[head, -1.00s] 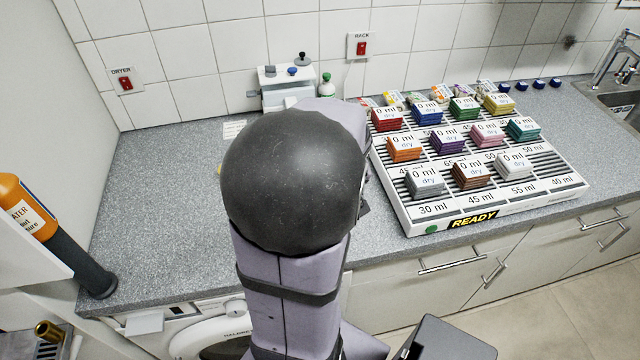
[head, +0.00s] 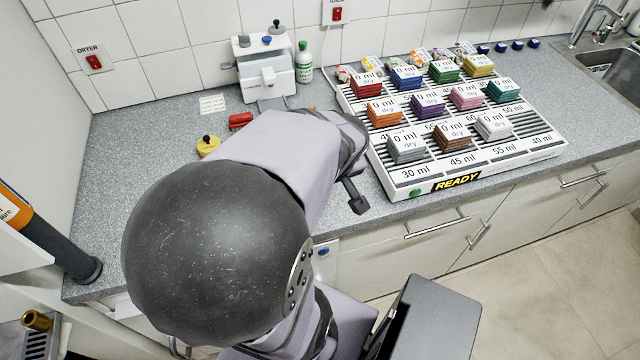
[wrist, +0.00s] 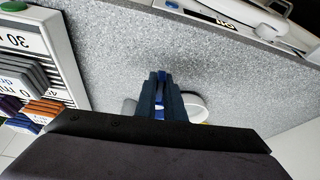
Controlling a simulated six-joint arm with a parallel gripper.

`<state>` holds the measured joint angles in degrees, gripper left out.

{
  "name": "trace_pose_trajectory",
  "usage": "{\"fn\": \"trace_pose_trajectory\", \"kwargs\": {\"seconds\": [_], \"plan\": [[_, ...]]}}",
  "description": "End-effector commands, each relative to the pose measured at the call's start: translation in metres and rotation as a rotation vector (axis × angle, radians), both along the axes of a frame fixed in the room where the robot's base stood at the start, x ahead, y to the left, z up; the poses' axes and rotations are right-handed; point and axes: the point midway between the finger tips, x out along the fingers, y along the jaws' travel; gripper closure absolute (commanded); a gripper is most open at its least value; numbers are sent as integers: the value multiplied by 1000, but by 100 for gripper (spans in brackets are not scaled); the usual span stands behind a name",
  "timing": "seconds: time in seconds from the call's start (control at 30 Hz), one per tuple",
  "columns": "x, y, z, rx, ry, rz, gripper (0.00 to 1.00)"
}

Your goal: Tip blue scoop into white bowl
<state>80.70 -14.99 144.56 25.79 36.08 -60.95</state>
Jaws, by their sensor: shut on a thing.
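In the wrist view my gripper (wrist: 161,100) reaches out from below the dark body at the bottom. Its dark fingers are shut on a narrow bright blue piece, the blue scoop (wrist: 161,86), of which only a little shows. A white round rim, likely the white bowl (wrist: 197,108), shows just right of the fingers. It is partly hidden by my gripper, and its inside cannot be seen. A paler rounded edge shows left of the fingers. In the head view my arm hides the scoop and the bowl.
A white rack (head: 400,190) of coloured "0 ml dry" stacks with a READY sign fills the counter's right side. A white device (head: 265,75), green bottle (head: 304,62), red object (head: 241,120) and yellow knobbed lid (head: 208,146) stand at the back left.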

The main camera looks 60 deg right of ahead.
Motion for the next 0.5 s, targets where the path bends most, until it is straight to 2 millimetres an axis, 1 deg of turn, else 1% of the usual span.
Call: {"fn": "trace_pose_trajectory", "kwargs": {"seconds": [0.03, 0.13, 0.3, 0.37, 0.4, 0.5], "plan": [[4, 4, 6, 4, 0, 16, 100], [13, 11, 10, 7, 1, 54, 100], [37, 12, 23, 6, 1, 125, 100], [50, 7, 29, 6, 0, 151, 100], [57, 2, 32, 5, 0, 176, 100], [71, -14, 34, 2, -1, 245, 100]]}}
